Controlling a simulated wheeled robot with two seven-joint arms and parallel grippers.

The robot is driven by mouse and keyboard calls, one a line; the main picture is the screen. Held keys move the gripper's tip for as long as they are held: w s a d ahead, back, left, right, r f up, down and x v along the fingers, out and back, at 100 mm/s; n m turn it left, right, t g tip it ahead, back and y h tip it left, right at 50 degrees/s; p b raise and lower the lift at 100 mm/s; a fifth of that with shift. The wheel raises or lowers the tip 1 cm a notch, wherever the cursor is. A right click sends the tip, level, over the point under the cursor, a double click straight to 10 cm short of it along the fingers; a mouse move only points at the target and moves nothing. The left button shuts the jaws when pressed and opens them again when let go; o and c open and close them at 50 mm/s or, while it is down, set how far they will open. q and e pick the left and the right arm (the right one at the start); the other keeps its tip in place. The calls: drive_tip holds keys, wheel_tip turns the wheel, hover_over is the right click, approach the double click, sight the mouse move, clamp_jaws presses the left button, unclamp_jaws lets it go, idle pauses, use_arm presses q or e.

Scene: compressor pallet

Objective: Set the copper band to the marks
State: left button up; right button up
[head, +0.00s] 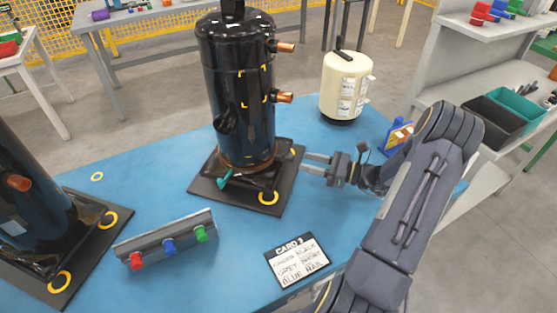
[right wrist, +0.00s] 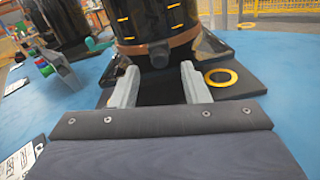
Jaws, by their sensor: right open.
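The copper band (head: 243,168) sits around the bottom of the tall black compressor (head: 232,55), close to its base plate. It shows in the right wrist view as a brown ring (right wrist: 160,47) with a dark block on its front. The yellow marks (head: 250,86) are higher on the compressor's body, and some show in the right wrist view (right wrist: 124,19). My right gripper (head: 306,163) is open and empty, right of the band. In the right wrist view its two fingers (right wrist: 160,84) point at the band, apart from it. My left gripper is out of view.
A second black compressor (head: 28,195) stands at left. A grey rail (head: 165,240) with red, blue and green knobs and a card (head: 297,260) lie in front. A cream tank (head: 345,85) stands behind right.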

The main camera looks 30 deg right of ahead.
sight(286, 157)
drive_tip(key=x, duration=0.7)
drive_tip(key=shift+w+a, duration=0.25)
drive_tip(key=shift+a, duration=0.05)
drive_tip(key=shift+c, duration=0.4)
clamp_jaws()
wheel_tip(286, 157, up, 4)
drive_tip(key=p, duration=0.3)
drive_tip(key=shift+d, duration=0.1)
drive_tip(key=shift+f, duration=0.2)
drive_tip(key=shift+o, duration=0.4)
unclamp_jaws()
